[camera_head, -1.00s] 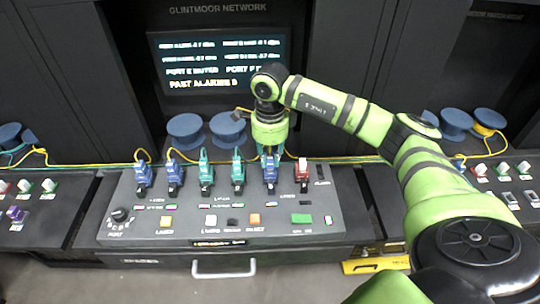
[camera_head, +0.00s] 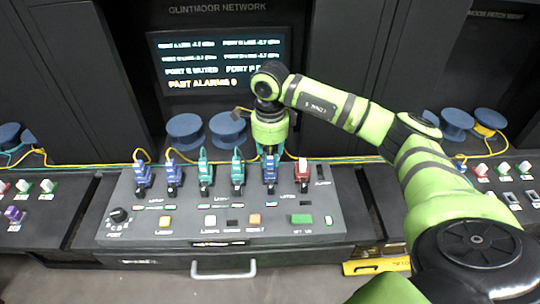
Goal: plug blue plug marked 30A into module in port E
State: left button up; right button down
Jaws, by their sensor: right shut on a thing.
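The module (camera_head: 285,231) is a grey sloped console with a row of plugs along its upper part. A blue plug (camera_head: 270,173) stands upright in the row, fifth from the left. My right gripper (camera_head: 270,150) comes down from above and is shut on the top of this blue plug. The plug's lower end meets the console face; how deep it sits cannot be told. Its 30A mark and the port letters are too small to read. Two more blue plugs (camera_head: 143,176) stand at the left, with two green plugs (camera_head: 205,173) between. My left gripper is not in view.
A red-and-white plug (camera_head: 302,172) stands just right of the held plug. A knob (camera_head: 119,215) and several coloured buttons sit lower on the console. A screen (camera_head: 220,62) behind lists port readings. Blue spools (camera_head: 227,129) and yellow cables lie behind the row.

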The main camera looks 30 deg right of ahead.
jog(key=shift+f+b, duration=0.5)
jog(key=shift+f, duration=0.05)
jog(key=c, duration=1)
grip_release()
jog(key=shift+c, duration=0.2)
jog(key=shift+r, duration=0.1)
notch_tip(320, 180, up, 12)
